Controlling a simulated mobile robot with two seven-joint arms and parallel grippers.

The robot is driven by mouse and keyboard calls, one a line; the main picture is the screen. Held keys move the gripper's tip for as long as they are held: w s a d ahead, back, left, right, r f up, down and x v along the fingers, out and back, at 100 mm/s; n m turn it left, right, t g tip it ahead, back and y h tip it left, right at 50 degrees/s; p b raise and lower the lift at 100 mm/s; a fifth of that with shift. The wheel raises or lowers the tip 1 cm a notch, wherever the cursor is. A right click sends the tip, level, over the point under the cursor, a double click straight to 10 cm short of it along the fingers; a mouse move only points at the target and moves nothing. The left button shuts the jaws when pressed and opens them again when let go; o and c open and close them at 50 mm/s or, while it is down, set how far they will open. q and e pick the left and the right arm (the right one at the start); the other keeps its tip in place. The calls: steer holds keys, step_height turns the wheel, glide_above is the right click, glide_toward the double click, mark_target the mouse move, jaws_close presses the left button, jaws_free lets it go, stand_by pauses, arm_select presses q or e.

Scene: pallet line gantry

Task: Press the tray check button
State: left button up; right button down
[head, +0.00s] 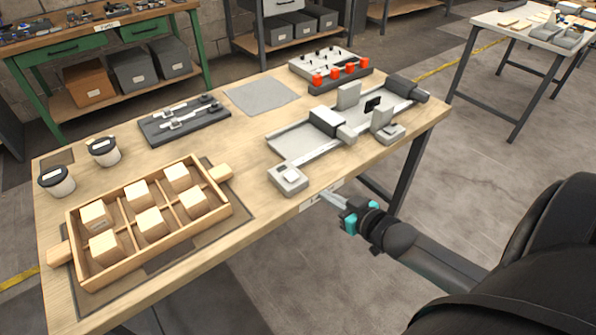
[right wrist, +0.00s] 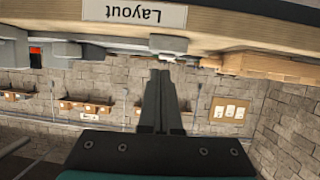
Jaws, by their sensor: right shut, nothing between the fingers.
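A small grey box with a pale square button on top (head: 289,175) sits at the front edge of the wooden table, just right of the wooden tray. A similar small grey box (head: 390,132) sits farther right, by the grey fixture. The wooden tray (head: 150,262) has two side handles and holds several wooden blocks. My right gripper (head: 325,195) is shut and empty, just off the table's front edge, to the right of and in front of the nearer button box, apart from it. In the right wrist view its fingers (right wrist: 160,76) are together. My left gripper is out of view.
The wooden table (head: 245,150) also carries a grey slide fixture (head: 290,143), a rack with red knobs (head: 343,75), a dark tool tray (head: 185,122) and two lidded cups (head: 104,151). A label (right wrist: 135,13) is on the table's front edge.

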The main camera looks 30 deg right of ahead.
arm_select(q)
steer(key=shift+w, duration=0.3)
arm_select(e)
steer(key=shift+t+y, duration=0.4)
steer(key=shift+t, duration=0.2)
steer(key=r, duration=0.1)
steer(key=w+r, duration=0.1)
steer(key=r, duration=0.1)
steer(key=a+r, duration=0.1)
steer(key=r, duration=0.1)
steer(key=shift+w+r, duration=0.2)
steer(key=shift+w, duration=0.15)
steer(key=b, duration=0.3)
glide_above(297, 184)
step_height(297, 184, down, 3)
steer(key=shift+w+r, duration=0.15)
steer(key=shift+r, duration=0.05)
step_height(297, 184, down, 3)
steer(key=shift+r+b, duration=0.15)
steer(key=shift+b, duration=0.3)
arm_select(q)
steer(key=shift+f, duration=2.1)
arm_select(e)
steer(key=shift+f, duration=0.65)
